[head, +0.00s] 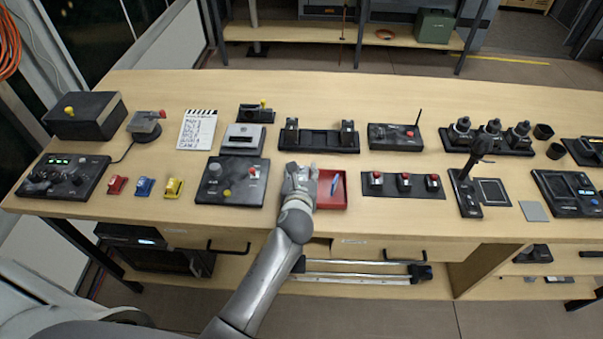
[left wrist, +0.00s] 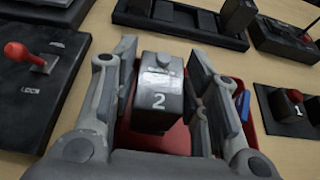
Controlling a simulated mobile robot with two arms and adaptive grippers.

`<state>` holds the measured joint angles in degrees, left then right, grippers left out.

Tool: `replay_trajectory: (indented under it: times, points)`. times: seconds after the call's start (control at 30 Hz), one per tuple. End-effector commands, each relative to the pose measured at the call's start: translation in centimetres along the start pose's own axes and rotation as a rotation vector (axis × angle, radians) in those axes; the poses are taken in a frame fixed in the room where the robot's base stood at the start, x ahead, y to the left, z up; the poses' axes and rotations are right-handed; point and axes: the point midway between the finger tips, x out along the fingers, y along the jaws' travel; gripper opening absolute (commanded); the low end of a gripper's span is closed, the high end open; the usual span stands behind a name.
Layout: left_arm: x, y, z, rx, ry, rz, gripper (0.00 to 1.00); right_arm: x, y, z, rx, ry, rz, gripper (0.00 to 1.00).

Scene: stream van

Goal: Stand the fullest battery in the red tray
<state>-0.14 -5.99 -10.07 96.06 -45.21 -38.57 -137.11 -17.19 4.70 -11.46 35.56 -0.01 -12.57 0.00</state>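In the head view my left gripper (head: 300,178) covers the left part of the red tray (head: 333,203). Two more batteries (head: 291,131) (head: 347,132) stand in the black dock (head: 318,138) behind. My right gripper is out of view.
A blue stick-like item (head: 336,184) lies in the tray's right part. A black panel with a red-tipped lever (head: 236,181) is close on the left. A strip of red-topped switches (head: 403,184) is close on the right. Bare table shows in front of the strip.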

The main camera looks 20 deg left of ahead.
Motion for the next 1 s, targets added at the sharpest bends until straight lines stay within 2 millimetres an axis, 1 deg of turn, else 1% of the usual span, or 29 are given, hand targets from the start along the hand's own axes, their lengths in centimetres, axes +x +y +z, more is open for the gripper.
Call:
replay_trajectory:
  times: [0.03, 0.07, 0.4, 0.53, 0.67, 1.0]
  points:
    - [0.0, 0.0, 0.0, 0.000, 0.000, 0.000, 0.53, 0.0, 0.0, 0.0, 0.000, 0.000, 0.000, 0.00]
    - [0.0, 0.0, 0.0, -0.001, 0.000, 0.000, 0.55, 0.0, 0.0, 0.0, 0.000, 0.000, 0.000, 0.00]
    - [-0.1, 0.0, 0.2, -0.002, -0.001, 0.000, 0.55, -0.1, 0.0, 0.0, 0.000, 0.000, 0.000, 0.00]
    - [-0.9, 0.0, 0.2, 0.000, 0.000, 0.001, 0.55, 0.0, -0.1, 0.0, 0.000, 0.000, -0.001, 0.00]
    - [-2.8, 0.0, 0.2, 0.000, 0.000, 0.000, 0.55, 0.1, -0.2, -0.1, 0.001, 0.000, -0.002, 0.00]
    - [-9.0, 0.0, 0.1, -0.001, 0.000, 0.000, 0.55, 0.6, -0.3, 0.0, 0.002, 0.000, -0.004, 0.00]
